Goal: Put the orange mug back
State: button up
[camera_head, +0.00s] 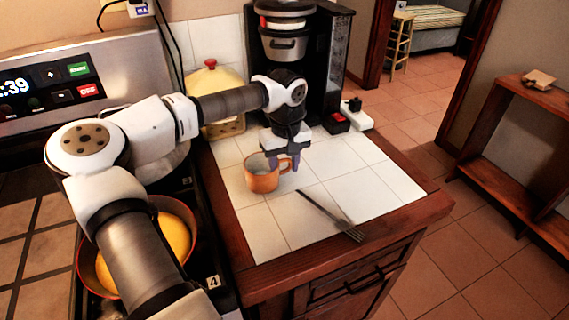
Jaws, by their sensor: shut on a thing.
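The orange mug (262,183) has a pale inside and stands upright at or just above the white tiled counter (350,194); I cannot tell if its base touches the tiles. Its handle points right. My gripper (283,164) points down over the mug's right side and is shut on the mug near its rim and handle. The fingertips partly overlap the mug, so the exact contact is hard to see.
A fork (333,218) lies right of the mug. A coffee maker (290,60), yellow canister (220,90) and white power strip (354,116) stand behind. A pot with yellow contents (178,238) sits on the stove at left.

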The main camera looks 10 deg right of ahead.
jog(key=shift+f, duration=0.2)
jog(key=shift+f, duration=0.1)
jog(key=shift+f, duration=0.15)
jog(key=o, duration=1.3)
jog(key=shift+c, duration=0.2)
notch_tip(320, 180, up, 12)
jog(key=shift+d+r+b, duration=0.15)
jog(key=shift+r+b, duration=0.1)
jog(key=shift+b, duration=0.7)
